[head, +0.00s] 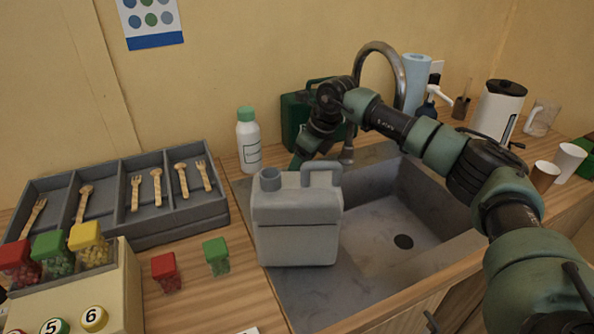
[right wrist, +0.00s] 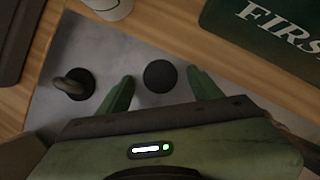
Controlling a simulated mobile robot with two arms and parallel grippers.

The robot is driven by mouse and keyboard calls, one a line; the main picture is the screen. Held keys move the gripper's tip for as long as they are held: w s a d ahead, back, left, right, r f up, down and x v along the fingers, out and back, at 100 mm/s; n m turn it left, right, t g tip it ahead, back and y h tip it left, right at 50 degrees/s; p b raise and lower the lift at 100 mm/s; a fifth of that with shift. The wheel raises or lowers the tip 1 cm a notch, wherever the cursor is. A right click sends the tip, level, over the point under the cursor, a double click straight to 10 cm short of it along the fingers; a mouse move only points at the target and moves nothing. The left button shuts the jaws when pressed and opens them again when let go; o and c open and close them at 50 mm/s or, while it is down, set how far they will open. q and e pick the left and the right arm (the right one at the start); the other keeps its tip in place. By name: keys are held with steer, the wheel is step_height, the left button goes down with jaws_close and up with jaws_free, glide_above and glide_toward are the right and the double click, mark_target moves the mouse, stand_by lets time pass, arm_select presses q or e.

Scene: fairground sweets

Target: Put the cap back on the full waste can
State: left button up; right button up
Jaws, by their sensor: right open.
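The waste can (head: 297,228) is a grey jerrycan standing upright on the sink's left side. Its round neck (head: 270,181) is at the top left and bears no dark cap; its handle is at the top right. A dark round cap (right wrist: 160,76) lies on the grey ledge in the right wrist view, hidden behind the can in the head view. My right gripper (right wrist: 161,90) is open, its two green fingers on either side of the cap with gaps. In the head view it reaches down behind the can (head: 297,161). My left gripper is not in view.
A green first-aid box (right wrist: 265,30) and a white bottle (head: 248,140) stand behind. The tap (head: 400,75) rises close to my right arm. A cutlery tray (head: 120,228) and sweet boxes (head: 165,272) fill the left. The sink basin (head: 385,225) is empty.

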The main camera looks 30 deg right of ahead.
steer(key=c, duration=1.4)
step_height(320, 180, up, 20)
steer(key=shift+b, duration=0.35)
